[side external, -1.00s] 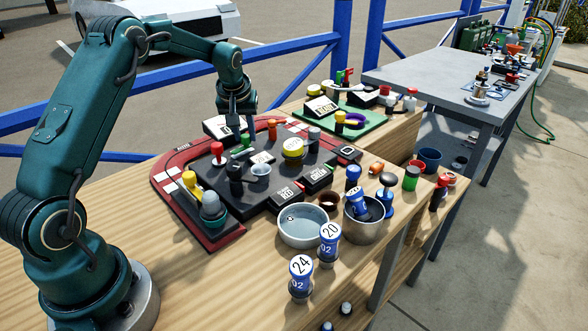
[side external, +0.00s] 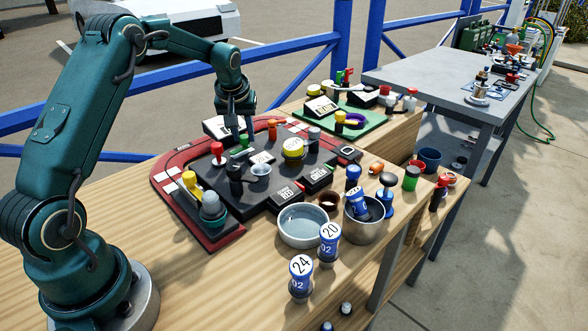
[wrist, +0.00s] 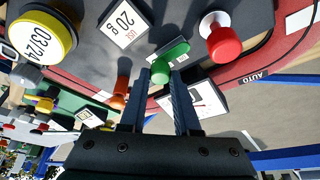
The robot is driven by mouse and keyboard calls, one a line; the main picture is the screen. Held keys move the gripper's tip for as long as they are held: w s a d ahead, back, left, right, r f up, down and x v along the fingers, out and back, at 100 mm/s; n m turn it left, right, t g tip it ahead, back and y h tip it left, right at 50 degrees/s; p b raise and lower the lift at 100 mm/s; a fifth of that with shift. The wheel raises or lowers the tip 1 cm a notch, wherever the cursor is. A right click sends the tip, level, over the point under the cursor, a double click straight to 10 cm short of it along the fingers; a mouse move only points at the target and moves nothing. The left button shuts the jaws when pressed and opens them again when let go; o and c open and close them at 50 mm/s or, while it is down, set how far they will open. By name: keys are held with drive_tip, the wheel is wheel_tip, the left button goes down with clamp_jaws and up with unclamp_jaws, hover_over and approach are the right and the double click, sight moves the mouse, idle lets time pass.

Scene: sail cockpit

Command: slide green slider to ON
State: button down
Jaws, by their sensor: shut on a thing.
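The green slider (side external: 244,141) stands on the dark panel (side external: 262,188) with the red border. In the wrist view its rounded green handle (wrist: 172,62) lies at my fingertips. My gripper (side external: 238,135) points down from above. In the wrist view its two dark fingers (wrist: 163,74) close on the green slider, which extends past the tips. The lower part of the slider is partly hidden by the fingers. I cannot read an ON mark beside the slider.
A red knob (wrist: 219,38) stands close to the slider, and an orange knob (wrist: 121,88) is on the other side. A white-faced meter (wrist: 198,97) sits right behind the fingers.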

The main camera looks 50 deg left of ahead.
drive_tip(key=shift+s, duration=1.3)
drive_tip(key=c, duration=0.6)
unclamp_jaws()
drive_tip(key=shift+r, duration=0.1)
drive_tip(key=v, duration=0.5)
